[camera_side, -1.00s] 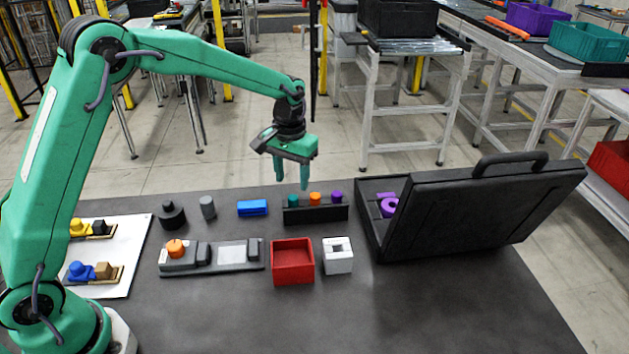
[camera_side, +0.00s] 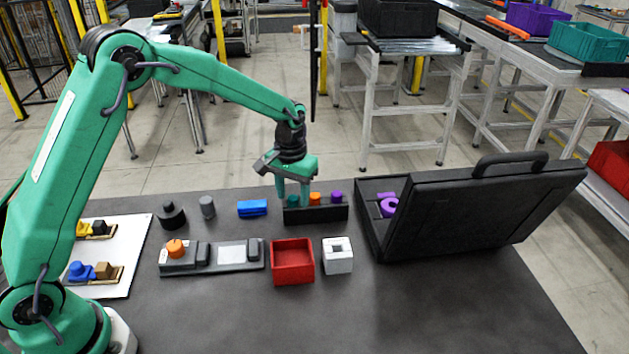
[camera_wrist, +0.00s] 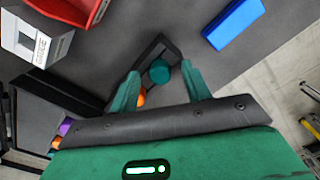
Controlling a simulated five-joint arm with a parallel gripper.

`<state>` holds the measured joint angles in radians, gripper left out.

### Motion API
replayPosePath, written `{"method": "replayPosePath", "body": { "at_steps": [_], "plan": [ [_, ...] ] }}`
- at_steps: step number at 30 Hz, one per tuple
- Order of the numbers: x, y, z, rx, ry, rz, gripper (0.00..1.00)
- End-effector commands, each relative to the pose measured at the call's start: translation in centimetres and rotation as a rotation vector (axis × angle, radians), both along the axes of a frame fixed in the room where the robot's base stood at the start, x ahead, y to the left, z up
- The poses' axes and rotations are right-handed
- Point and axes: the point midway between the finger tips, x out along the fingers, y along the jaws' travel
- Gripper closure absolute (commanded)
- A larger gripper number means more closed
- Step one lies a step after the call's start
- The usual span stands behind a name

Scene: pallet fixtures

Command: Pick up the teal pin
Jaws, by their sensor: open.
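The teal pin (camera_wrist: 159,71) stands in the left end of a black rack (camera_side: 318,214) on the dark table. In the side view the pin (camera_side: 293,201) is mostly hidden behind my fingers. An orange pin (camera_side: 315,198) and a purple pin (camera_side: 337,197) stand to its right in the same rack. My gripper (camera_side: 292,205) is low over the rack's left end. In the wrist view my gripper (camera_wrist: 160,76) is open, with the teal pin between and slightly beyond its fingertips. I cannot tell whether a finger touches it.
A blue block (camera_side: 252,208) lies left of the rack. A red bin (camera_side: 292,262) and a white block with a square hole (camera_side: 337,257) stand in front. An open black case (camera_side: 460,215) stands at the right. The front of the table is clear.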

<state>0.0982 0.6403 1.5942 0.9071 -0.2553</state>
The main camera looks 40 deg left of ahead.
Motion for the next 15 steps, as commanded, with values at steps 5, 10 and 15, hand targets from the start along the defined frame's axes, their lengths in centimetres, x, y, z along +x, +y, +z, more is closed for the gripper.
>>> {"method": "replayPosePath", "body": {
  "at_steps": [5, 10, 15],
  "plan": [
    [0.01, 0.0, 0.02, 0.0, 0.0, 0.0, 0.78],
    [0.01, -0.01, 0.03, 0.0, 0.0, 0.0, 1.0],
    [0.01, 0.0, 0.04, 0.0, 0.0, 0.0, 1.0]
  ]
}}
